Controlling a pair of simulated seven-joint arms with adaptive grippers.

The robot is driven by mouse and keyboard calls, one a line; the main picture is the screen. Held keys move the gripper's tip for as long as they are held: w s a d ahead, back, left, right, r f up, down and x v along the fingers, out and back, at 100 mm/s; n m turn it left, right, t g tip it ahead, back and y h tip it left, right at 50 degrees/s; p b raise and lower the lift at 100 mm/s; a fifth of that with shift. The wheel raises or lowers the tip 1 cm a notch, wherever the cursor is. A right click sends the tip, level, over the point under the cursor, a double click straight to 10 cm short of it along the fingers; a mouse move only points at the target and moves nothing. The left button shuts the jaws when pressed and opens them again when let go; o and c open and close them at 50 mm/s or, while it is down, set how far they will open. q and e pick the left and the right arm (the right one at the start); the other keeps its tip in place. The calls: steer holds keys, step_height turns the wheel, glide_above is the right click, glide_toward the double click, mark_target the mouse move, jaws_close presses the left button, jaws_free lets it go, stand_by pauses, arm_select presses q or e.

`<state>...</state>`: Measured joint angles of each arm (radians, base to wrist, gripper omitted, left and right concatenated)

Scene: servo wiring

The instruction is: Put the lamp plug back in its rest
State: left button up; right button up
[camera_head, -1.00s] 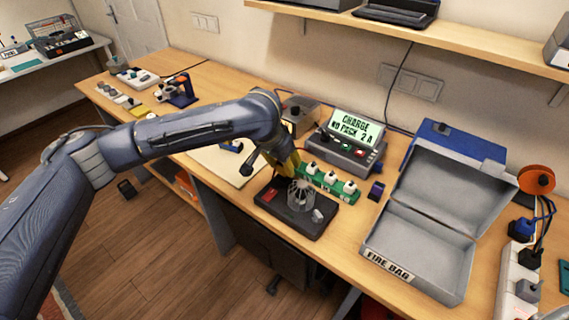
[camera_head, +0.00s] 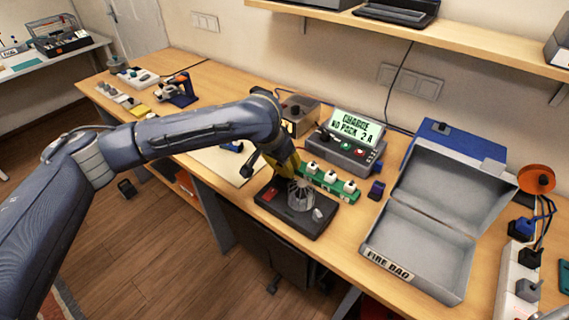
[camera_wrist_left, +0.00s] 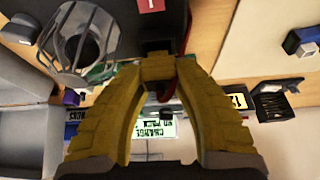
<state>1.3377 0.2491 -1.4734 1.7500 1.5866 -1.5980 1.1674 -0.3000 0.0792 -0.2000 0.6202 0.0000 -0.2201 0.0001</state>
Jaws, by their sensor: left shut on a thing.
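My left gripper (camera_head: 292,168) has yellow fingers and is low over the bench, just behind the black base (camera_head: 284,218) that carries a wire cage (camera_head: 301,194). In the left wrist view its fingertips (camera_wrist_left: 157,68) are closed together on a small thing, which I take to be the lamp plug; the fingers hide most of it. The tips point toward a dark block beyond them, and I cannot tell whether they touch it. A red cable shows beside them. The rest cannot be made out with certainty.
A green strip with white pieces (camera_head: 330,178) lies right of the gripper. The charger (camera_head: 348,150) stands behind it. The open grey fire bag box (camera_head: 418,235) and a white power strip (camera_head: 514,275) are to the right. Bare bench lies between the black base and the box.

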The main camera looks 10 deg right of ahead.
arm_select(q)
steer(key=shift+f, duration=1)
steer(key=o, duration=1.2)
steer(key=shift+r, duration=0.1)
steer(key=v, duration=1.1)
steer(key=shift+s+a+r, duration=0.15)
steer(key=shift+a+r, duration=0.05)
steer(key=shift+r, duration=0.15)
